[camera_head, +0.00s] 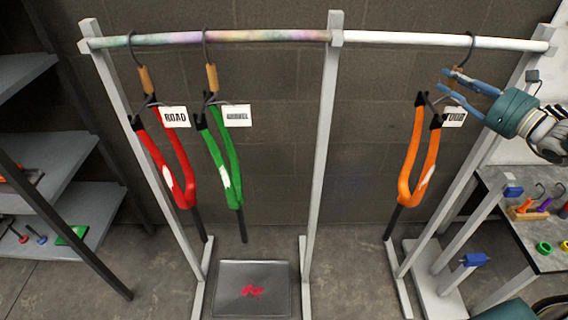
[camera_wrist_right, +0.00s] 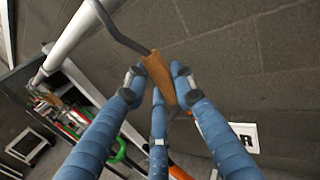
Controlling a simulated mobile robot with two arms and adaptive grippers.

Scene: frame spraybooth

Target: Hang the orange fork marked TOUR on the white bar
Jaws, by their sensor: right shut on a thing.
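The orange fork (camera_head: 418,165) hangs upright below the right half of the rail, its tag (camera_head: 453,118) partly hidden but reading like TOUR. Its dark hook (camera_head: 472,45) reaches up to the white bar (camera_head: 400,38) and appears to loop over it; whether it bears the weight I cannot tell. My right gripper (camera_head: 449,79) comes in from the right, its blue fingers shut around the wooden grip under the hook. In the right wrist view this wooden grip (camera_wrist_right: 160,78) sits between the fingers, and the hook runs up to the bar at top left. My left gripper is not in view.
A red fork (camera_head: 165,165) tagged ROAD and a green fork (camera_head: 225,160) hang on the paint-stained left half. A grey post (camera_head: 322,150) divides the rail. A floor tray (camera_head: 253,275) lies below. Shelves (camera_head: 75,205) stand left; a grey table (camera_head: 535,255) stands right.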

